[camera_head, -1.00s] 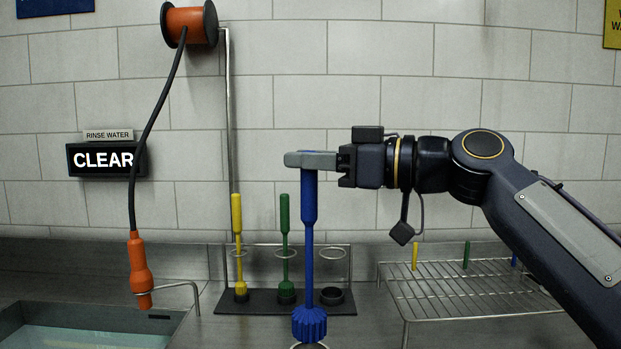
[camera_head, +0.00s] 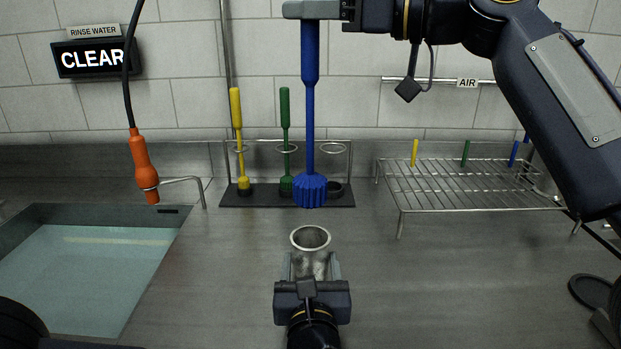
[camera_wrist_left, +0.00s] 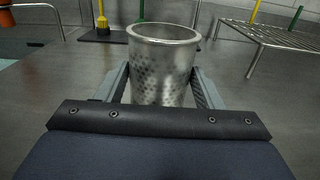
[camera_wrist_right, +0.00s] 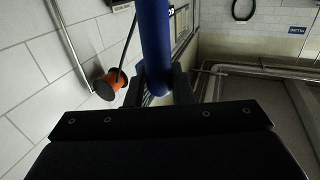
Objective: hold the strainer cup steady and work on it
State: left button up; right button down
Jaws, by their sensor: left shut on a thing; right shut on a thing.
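The strainer cup (camera_head: 311,252) is a perforated metal cylinder with its open mouth up. It stands upright at the middle front of the counter. My left gripper (camera_head: 311,268) is shut on it from the near side; the left wrist view shows the cup (camera_wrist_left: 163,65) between the two fingers. My right gripper (camera_head: 312,10) is shut on the top of a blue brush (camera_head: 310,100). The brush hangs upright, its ribbed blue head above and slightly behind the cup mouth, apart from it. The blue handle (camera_wrist_right: 153,45) also shows in the right wrist view between the fingers.
A rack (camera_head: 270,195) behind holds a yellow brush (camera_head: 237,120) and a green brush (camera_head: 285,125); its right place is empty. A water basin (camera_head: 90,270) is at left, with an orange sprayer (camera_head: 144,165) beside it. A wire drying rack (camera_head: 470,186) stands at right.

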dwell(0.3)
pick_arm(q)
jog(key=o, duration=1.2)
jog(key=shift+c, duration=0.2)
